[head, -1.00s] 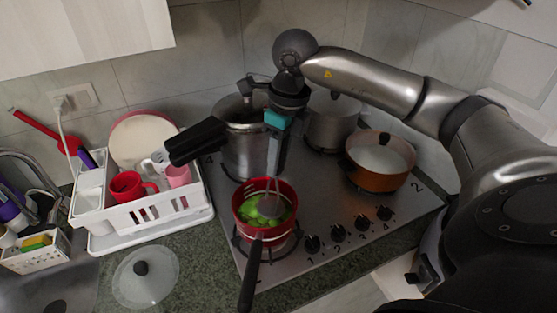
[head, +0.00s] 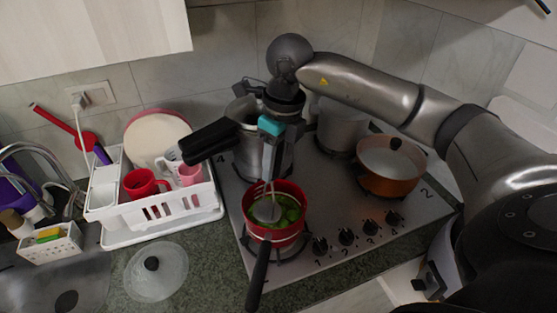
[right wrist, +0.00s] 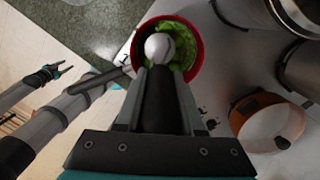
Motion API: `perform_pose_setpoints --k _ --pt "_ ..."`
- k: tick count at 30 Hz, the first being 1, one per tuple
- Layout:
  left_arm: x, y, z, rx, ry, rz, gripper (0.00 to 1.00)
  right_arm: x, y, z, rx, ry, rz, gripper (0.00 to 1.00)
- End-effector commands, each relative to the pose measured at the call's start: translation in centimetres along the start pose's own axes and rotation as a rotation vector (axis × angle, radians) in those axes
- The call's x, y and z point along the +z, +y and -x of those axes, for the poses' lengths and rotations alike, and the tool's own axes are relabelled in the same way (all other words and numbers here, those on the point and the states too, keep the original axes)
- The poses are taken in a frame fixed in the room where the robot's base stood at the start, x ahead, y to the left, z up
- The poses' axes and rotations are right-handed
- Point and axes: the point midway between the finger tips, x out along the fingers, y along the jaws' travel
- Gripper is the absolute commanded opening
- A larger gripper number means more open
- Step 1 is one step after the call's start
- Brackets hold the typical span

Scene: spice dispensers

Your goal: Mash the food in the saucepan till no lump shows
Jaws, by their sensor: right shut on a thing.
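The red saucepan (head: 303,208) stands on the front left burner, its black handle (head: 258,278) pointing toward me. Green food (head: 291,212) lies in it, with lumps still showing; it also shows in the right wrist view (right wrist: 183,32). My right gripper (head: 270,150) is shut on the masher (head: 267,208), above the pan. The masher's shaft points down and its grey head is inside the pan, at the food; its underside is hidden.
A lidded orange pot (head: 385,180) and steel pots (head: 340,132) stand on the hob behind and right. A white dish rack (head: 160,215) with cups stands left. A glass lid (head: 157,278) lies on the counter at front left. Knobs (head: 346,237) line the hob's front.

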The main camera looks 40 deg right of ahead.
Motion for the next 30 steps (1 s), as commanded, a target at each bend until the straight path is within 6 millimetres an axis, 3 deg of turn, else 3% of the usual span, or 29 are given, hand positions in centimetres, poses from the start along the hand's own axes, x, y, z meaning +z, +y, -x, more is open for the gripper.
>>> perform_pose_setpoints --k 5,25,30 --pt "0.0 0.0 -0.3 0.000 0.000 0.000 0.50 0.0 0.0 -0.2 0.000 -0.001 0.000 0.00" --pt "0.4 0.1 -4.2 0.000 0.000 0.000 0.50 -0.6 -0.3 -4.9 0.000 0.000 0.000 0.00" --pt "0.4 0.1 -3.9 0.000 0.000 0.000 0.50 -0.5 -0.3 -4.6 0.000 0.000 0.000 0.00"
